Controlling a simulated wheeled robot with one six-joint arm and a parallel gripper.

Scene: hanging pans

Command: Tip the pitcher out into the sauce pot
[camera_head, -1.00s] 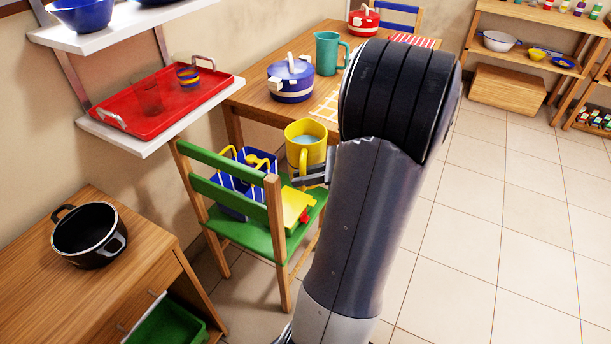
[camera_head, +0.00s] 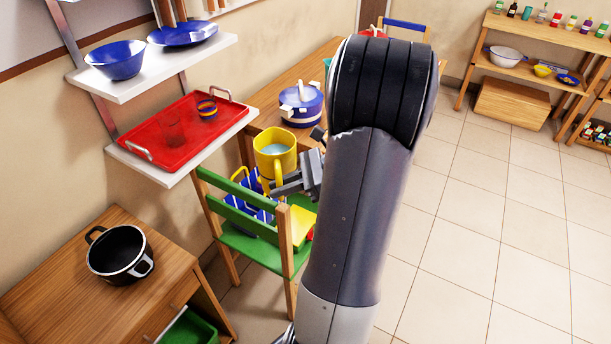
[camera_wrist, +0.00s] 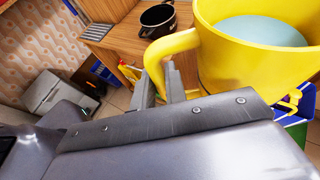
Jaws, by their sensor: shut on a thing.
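The yellow pitcher (camera_head: 262,143), filled with pale blue liquid, is held about upright above the green chair. It also shows at upper right in the wrist view (camera_wrist: 222,68). My gripper (camera_head: 284,186) is shut on its handle, with the fingers at the handle's lower part in the wrist view (camera_wrist: 162,84). The black pot (camera_head: 118,262), which I take as the sauce pot, stands open on the wooden cabinet at left, apart from the pitcher. It also shows at the top of the wrist view (camera_wrist: 157,20). My arm hides part of the table.
A white wall shelf with a red tray (camera_head: 150,150) juts out between pot and pitcher, higher up. The green chair (camera_head: 240,245) below carries a blue crate and yellow things. A blue lidded pot (camera_head: 301,104) stands on the table behind. Floor at right is clear.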

